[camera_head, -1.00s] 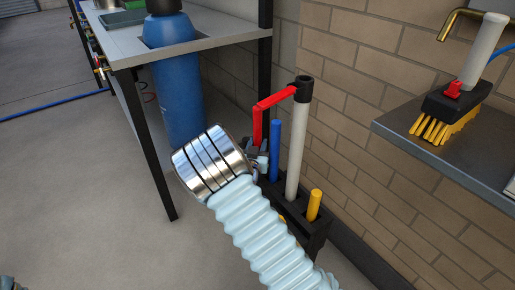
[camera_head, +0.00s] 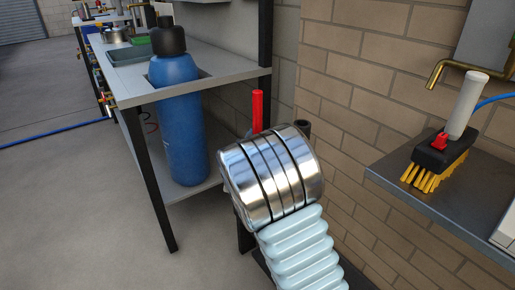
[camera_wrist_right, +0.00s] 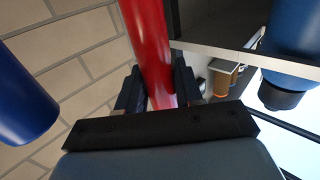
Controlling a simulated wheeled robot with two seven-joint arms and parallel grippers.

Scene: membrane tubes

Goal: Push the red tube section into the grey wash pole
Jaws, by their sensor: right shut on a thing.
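The red tube section (camera_head: 257,108) stands upright behind my right wrist in the head view; its lower part is hidden. In the right wrist view, the red tube (camera_wrist_right: 147,45) runs between the two dark fingers of my right gripper (camera_wrist_right: 157,92), which is shut on it. In the head view my silver right wrist covers the gripper and most of the rack. Only the black top collar (camera_head: 303,128) of the grey wash pole shows, right behind the wrist; the pole's grey shaft is hidden. I cannot tell how the tube's lower end sits relative to the pole. My left gripper is not in view.
A blue tube (camera_wrist_right: 25,90) is close on the left in the wrist view. A blue bottle (camera_head: 177,110) stands in the workbench (camera_head: 130,82) at left. A brush (camera_head: 437,157) lies on the metal shelf (camera_head: 425,195) at right. The brick wall is close behind.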

